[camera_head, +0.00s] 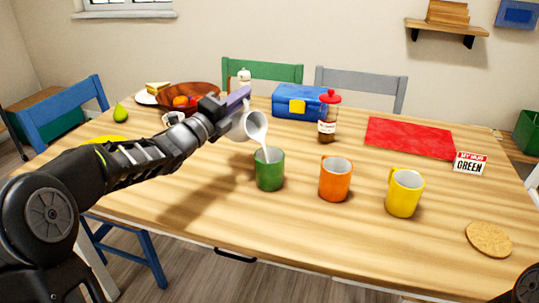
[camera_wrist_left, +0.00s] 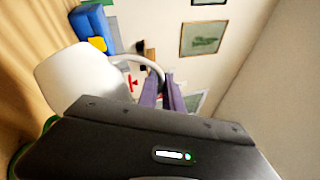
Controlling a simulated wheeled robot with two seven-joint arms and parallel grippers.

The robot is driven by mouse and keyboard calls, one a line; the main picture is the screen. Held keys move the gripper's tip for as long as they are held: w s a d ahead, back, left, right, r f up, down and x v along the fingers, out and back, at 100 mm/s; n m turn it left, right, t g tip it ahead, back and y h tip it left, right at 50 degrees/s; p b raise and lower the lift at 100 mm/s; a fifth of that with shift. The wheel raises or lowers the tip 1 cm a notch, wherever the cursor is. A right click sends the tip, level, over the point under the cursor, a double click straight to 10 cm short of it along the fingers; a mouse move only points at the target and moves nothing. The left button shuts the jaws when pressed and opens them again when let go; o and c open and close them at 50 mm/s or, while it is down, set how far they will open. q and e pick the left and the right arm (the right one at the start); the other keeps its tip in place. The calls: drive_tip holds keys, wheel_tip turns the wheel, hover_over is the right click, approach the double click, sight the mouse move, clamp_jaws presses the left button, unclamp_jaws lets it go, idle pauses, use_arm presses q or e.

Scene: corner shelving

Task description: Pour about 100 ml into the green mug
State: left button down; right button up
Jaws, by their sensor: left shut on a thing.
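The green mug (camera_head: 269,172) stands upright on the table. My left gripper (camera_head: 238,98), with purple fingers, is shut on the handle of a white jug (camera_head: 244,127). The jug is tilted to the right, above and slightly left of the green mug. A white stream (camera_head: 265,150) runs from its lip down to the mug's opening. The level inside the mug cannot be made out. In the left wrist view the jug (camera_wrist_left: 75,78) fills the left side, its handle between the fingers (camera_wrist_left: 172,92). My right gripper is not in view.
An orange mug (camera_head: 335,180) and a yellow mug (camera_head: 404,194) stand right of the green mug. Behind are a red-lidded jar (camera_head: 328,120), a blue box (camera_head: 298,103) and a red mat (camera_head: 410,137). A sign reading "GREEN" (camera_head: 470,163) and a cork coaster (camera_head: 488,239) are at right.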

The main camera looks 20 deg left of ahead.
use_arm(q)
drive_tip(key=shift+s+d+r+m, duration=0.2)
drive_tip(key=shift+d+r+m, duration=0.25)
drive_tip(key=shift+m, duration=0.15)
idle(0.4)
drive_tip(key=shift+s+d+h+b, duration=0.1)
drive_tip(key=shift+d+h+b, duration=0.1)
drive_tip(key=shift+h+b, duration=0.1)
drive_tip(key=shift+s+d+m+b, duration=0.2)
drive_tip(key=shift+d+m+b, duration=0.2)
drive_tip(key=shift+m+b, duration=0.15)
drive_tip(key=shift+s+d+r+b, duration=0.1)
drive_tip(key=shift+d+r+b, duration=0.05)
drive_tip(key=shift+b, duration=0.15)
drive_tip(key=p, duration=0.2)
drive_tip(key=w+a+n+p, duration=0.1)
drive_tip(key=p, duration=0.1)
drive_tip(key=shift+a+r, duration=0.3)
drive_tip(key=shift+r, duration=0.05)
drive_tip(key=shift+w+a+f+n+y+b, duration=0.15)
drive_tip(key=shift+a+f+n+y+b, duration=0.1)
drive_tip(key=shift+a+f+n+b, duration=0.25)
drive_tip(key=shift+w+a+f+n+y+b, duration=0.1)
drive_tip(key=shift+a+f+n+y+b, duration=0.2)
drive_tip(key=shift+f+n, duration=0.4)
drive_tip(key=shift+w+a+f+n, duration=0.1)
drive_tip(key=shift+f+n, duration=0.05)
drive_tip(key=shift+n, duration=0.3)
